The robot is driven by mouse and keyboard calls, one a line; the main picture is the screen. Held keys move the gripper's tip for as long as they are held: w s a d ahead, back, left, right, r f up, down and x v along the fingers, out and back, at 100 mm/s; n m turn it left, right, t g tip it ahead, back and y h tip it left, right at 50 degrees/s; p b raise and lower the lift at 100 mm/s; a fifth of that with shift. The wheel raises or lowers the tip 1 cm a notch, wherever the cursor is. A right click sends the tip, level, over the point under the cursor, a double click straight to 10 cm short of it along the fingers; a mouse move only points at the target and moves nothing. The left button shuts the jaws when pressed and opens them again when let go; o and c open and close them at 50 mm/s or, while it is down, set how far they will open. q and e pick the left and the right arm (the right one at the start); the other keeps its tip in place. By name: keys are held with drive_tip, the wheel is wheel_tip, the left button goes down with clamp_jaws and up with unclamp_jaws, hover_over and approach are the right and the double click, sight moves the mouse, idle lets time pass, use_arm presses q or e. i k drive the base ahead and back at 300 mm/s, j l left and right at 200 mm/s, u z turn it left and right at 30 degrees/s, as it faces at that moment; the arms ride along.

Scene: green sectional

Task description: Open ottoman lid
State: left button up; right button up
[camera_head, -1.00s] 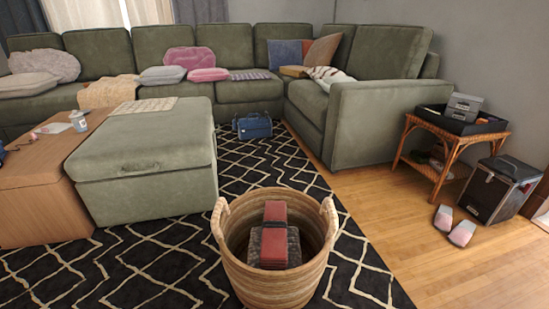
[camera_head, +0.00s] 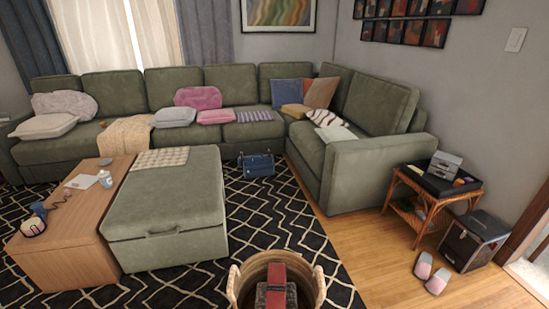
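The ottoman (camera_head: 172,256) is a green upholstered box in the head view, left of centre, on the patterned rug. Its lid (camera_head: 175,199) lies flat and shut on top, with a handle (camera_head: 162,232) on the front face near the lid's edge. A checked cloth (camera_head: 160,158) lies on the far end of the lid. Neither of my grippers shows in the head view.
A wooden table (camera_head: 75,240) stands against the ottoman's left side, with small items on it. A wicker basket (camera_head: 234,287) holding red and dark items stands at the bottom centre. Rug (camera_head: 265,215) is bare right of the ottoman. A blue bag (camera_head: 257,166) sits near the sofa (camera_head: 250,138).

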sight(154, 207)
drive_tip(key=i+j+z, duration=0.1)
drive_tip(key=j, duration=0.4)
drive_tip(key=i+j, duration=0.15)
drive_tip(key=j, duration=0.35)
drive_tip(key=i+j+z, duration=0.15)
drive_tip(key=j, duration=0.3)
drive_tip(key=j+z, duration=0.1)
drive_tip(key=j, duration=0.4)
drive_tip(key=i, duration=0.05)
